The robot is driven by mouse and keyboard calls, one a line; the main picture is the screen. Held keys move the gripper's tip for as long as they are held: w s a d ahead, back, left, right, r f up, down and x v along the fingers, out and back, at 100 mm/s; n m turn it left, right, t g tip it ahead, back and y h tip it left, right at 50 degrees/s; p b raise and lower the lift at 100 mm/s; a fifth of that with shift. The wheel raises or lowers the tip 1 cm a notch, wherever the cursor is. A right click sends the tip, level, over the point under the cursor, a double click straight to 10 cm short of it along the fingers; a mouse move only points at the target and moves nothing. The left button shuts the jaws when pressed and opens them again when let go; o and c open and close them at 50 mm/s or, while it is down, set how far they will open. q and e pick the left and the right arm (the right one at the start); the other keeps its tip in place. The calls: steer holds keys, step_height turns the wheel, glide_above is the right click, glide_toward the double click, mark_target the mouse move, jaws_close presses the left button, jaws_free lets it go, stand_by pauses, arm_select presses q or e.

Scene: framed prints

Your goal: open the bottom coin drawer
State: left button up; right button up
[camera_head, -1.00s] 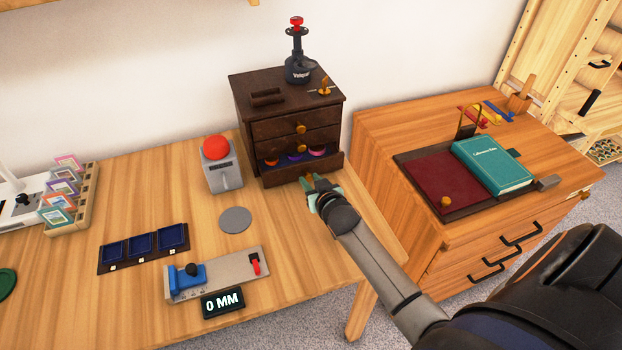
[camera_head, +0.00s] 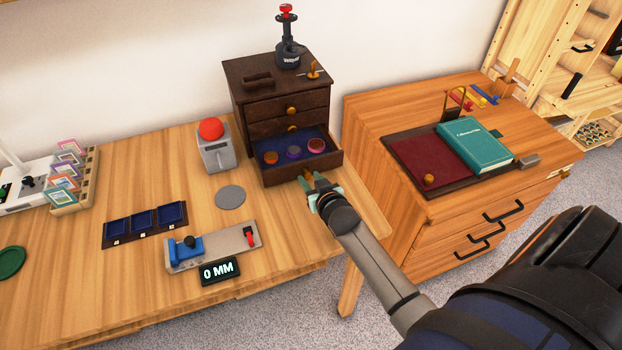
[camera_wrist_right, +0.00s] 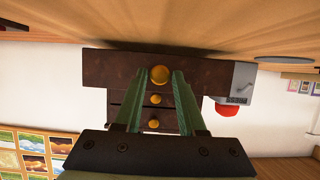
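The dark brown coin cabinet (camera_head: 286,88) stands on the table, with its bottom drawer (camera_head: 304,167) pulled well out. Several round coins or tokens, orange, purple and red, lie on the drawer's blue lining (camera_head: 268,146). The drawers above are closed. My right gripper (camera_head: 309,183) is at the front of the bottom drawer. My left gripper is out of view.
A grey box with a red button (camera_head: 211,130) stands just left of the cabinet. A grey disc (camera_head: 230,197) and a slide gauge (camera_head: 213,248) lie in front. A side table with a teal book (camera_head: 473,147) is at the right, across a narrow gap.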

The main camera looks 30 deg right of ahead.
steer(key=o, duration=0.3)
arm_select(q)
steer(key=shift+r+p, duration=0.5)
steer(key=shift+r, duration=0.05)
arm_select(e)
steer(key=v, duration=1.2)
steer(key=shift+s, duration=0.3)
steer(key=shift+a, duration=0.1)
